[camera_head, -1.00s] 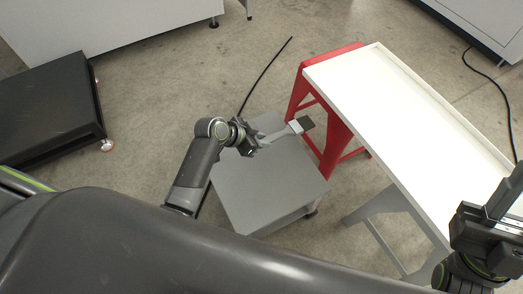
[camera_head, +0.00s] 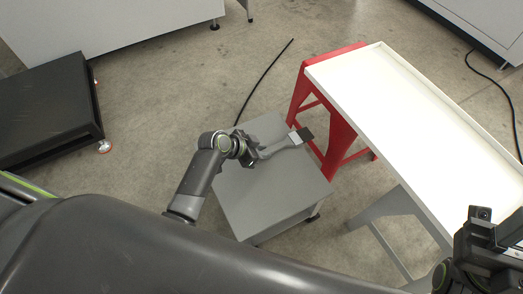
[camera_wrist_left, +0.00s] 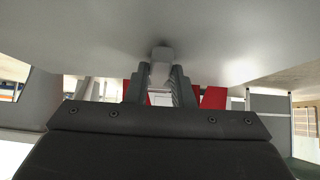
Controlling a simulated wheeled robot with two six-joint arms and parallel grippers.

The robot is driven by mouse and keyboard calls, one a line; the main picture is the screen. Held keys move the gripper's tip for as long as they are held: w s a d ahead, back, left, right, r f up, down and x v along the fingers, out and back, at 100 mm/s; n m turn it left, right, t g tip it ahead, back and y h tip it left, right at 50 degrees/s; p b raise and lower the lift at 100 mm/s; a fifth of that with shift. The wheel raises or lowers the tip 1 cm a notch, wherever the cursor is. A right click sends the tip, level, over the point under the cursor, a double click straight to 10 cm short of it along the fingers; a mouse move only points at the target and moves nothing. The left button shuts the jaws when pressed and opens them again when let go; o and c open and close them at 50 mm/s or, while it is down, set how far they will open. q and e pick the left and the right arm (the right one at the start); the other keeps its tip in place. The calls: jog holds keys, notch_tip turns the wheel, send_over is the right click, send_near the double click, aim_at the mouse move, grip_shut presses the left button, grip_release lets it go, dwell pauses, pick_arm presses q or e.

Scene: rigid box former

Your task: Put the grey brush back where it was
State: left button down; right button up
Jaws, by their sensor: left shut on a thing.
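The grey brush (camera_head: 281,146) has a pale grey handle and a dark head at its right end. It lies over the top of the grey cabinet (camera_head: 262,200), close to the surface; I cannot tell whether it touches. My left gripper (camera_head: 256,156) is shut on the left end of the handle. In the left wrist view the light handle (camera_wrist_left: 161,66) sits between the two fingers (camera_wrist_left: 158,88), just by a broad grey surface. My right gripper (camera_head: 492,228) is at the lower right edge, by the white table; its opening is unclear.
A white-topped table (camera_head: 420,110) with a raised rim and a red support (camera_head: 338,125) stands right of the cabinet. A black low platform (camera_head: 45,115) is at the left. A black cable (camera_head: 265,78) lies on the floor behind. The cabinet top's front part is clear.

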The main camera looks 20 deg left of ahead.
pick_arm(q)
jog(key=c, duration=1.3)
grip_release()
jog(key=shift+f, duration=0.1)
jog(key=shift+o, duration=0.2)
